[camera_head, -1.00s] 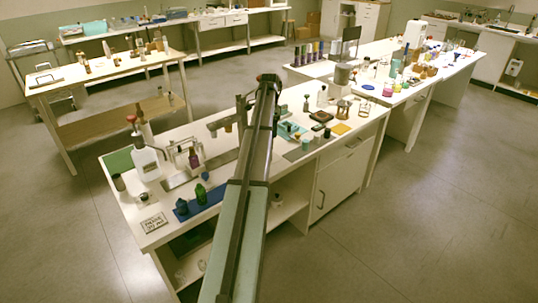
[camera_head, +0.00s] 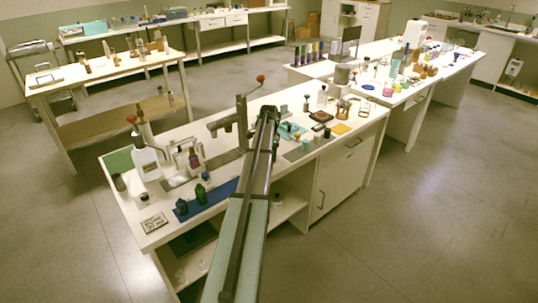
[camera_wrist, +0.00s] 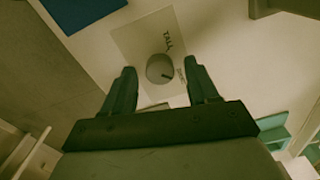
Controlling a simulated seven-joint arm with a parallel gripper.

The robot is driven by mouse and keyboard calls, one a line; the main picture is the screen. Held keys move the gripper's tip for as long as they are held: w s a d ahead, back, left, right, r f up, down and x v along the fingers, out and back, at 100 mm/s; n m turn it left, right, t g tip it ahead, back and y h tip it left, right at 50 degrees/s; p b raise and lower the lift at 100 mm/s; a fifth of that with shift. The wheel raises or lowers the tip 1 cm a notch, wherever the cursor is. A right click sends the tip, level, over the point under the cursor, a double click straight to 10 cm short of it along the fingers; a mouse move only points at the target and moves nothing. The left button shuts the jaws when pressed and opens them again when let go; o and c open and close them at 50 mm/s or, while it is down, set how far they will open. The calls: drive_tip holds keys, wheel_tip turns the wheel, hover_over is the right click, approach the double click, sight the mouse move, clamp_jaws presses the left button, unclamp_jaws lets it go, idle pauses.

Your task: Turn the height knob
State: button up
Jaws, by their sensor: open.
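The height knob (camera_wrist: 160,68) is a round grey dial with a pointer mark, on a pale plate (camera_wrist: 135,42) lettered "TALL" and a second word too small to read surely. In the wrist view my gripper (camera_wrist: 161,66) is open, with one dark finger on each side of the knob. The fingers look apart from the knob, and their height above it is hard to judge. In the head view my arm (camera_head: 250,185) reaches over the front bench and hides the knob and gripper.
A stand with a red-balled lever (camera_head: 260,78) rises just left of my arm's end. A teal tray (camera_head: 290,131) lies to the right. A white bottle (camera_head: 146,163) stands farther left.

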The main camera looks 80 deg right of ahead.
drive_tip(key=shift+f, duration=0.1)
drive_tip(key=shift+c, duration=0.2)
drive_tip(key=c, duration=1)
drive_tip(key=shift+n, duration=0.4)
drive_tip(key=n, duration=0.3)
drive_tip(key=shift+n, duration=0.3)
drive_tip(key=n, duration=0.4)
drive_tip(key=shift+n, duration=0.3)
drive_tip(key=n, duration=0.4)
drive_tip(key=shift+n, duration=2.4)
